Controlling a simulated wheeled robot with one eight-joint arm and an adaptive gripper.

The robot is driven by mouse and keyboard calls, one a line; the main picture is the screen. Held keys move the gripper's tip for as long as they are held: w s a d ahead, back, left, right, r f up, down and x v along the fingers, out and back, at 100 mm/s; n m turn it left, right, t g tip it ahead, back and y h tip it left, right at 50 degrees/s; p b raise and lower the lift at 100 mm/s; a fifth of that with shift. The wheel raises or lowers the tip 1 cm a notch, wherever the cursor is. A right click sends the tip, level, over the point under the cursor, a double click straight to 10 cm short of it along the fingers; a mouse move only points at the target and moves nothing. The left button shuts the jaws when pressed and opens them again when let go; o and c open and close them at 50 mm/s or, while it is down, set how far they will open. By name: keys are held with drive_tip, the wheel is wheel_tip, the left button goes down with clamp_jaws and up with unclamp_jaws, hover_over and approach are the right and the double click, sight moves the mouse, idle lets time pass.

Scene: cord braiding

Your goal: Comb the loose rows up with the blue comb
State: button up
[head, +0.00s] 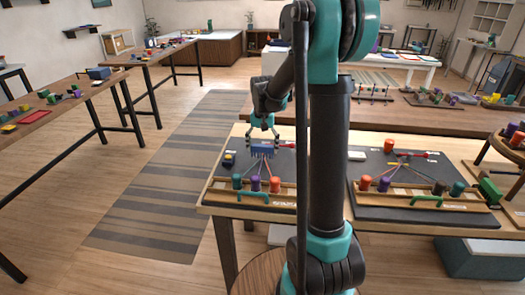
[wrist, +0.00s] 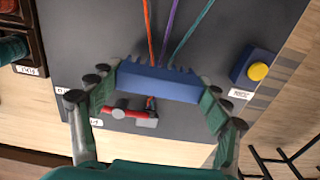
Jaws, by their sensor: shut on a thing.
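My gripper (head: 263,135) is shut on the blue comb (head: 263,149) above the dark mat (head: 280,208) on the left of the near table. In the wrist view the comb (wrist: 158,82) lies between the two green fingers, its teeth toward the cords. A red cord (wrist: 148,30), a purple cord (wrist: 170,30) and a teal cord (wrist: 195,32) run away from the teeth. Their other ends go to a wooden rack with teal (head: 237,182), purple (head: 255,184) and red (head: 275,185) bobbins. Whether the teeth sit between the cords is unclear.
A red clamp-like part (wrist: 125,113) lies just below the comb in the wrist view. A blue box with a yellow button (wrist: 257,71) stands to its right. A second braiding board (head: 420,215) is at the right of the table.

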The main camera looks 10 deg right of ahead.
drive_tip(key=shift+s+a+r, duration=0.1)
drive_tip(key=shift+s+r, duration=0.05)
drive_tip(key=shift+r, duration=1.1)
drive_tip(key=shift+s+r, duration=0.15)
drive_tip(key=shift+r, duration=1.15)
drive_tip(key=shift+s+a+r, duration=0.1)
drive_tip(key=shift+s+r, duration=0.05)
drive_tip(key=shift+r, duration=1.1)
